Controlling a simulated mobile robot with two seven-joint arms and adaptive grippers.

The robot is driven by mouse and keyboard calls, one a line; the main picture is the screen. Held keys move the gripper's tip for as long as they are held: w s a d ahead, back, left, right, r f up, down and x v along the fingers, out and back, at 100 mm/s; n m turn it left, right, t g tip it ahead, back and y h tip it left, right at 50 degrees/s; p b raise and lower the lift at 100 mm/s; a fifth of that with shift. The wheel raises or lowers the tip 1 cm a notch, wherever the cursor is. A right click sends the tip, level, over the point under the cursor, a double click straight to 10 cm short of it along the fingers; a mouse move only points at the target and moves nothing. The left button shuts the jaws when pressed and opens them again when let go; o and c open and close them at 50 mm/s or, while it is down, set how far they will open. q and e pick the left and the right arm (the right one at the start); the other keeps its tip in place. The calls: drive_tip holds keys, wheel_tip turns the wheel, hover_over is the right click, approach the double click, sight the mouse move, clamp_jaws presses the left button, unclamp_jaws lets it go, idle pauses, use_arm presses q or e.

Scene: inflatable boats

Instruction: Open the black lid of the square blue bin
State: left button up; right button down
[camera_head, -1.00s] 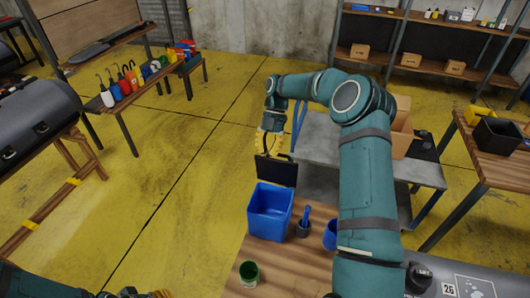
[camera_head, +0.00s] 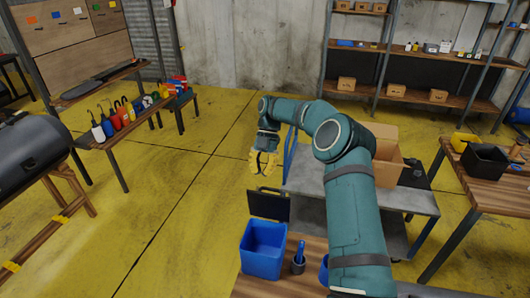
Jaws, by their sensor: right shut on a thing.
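The square blue bin (camera_head: 263,249) stands on the wooden table at the bottom centre, its top open. Its black lid (camera_head: 268,206) stands raised, nearly upright, at the bin's far edge, with a handle along its top. My right gripper (camera_head: 263,172), with yellow fingers, is just above the lid, pointing down. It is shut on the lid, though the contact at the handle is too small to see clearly. My left gripper is out of view.
A dark cup with a blue-handled tool (camera_head: 299,263) stands right of the bin. Behind is a grey metal table (camera_head: 315,182) with a cardboard box (camera_head: 388,165). Yellow floor (camera_head: 190,220) is free to the left.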

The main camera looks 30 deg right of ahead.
drive_tip(key=v, duration=0.7)
idle(0.3)
drive_tip(key=shift+r, duration=0.15)
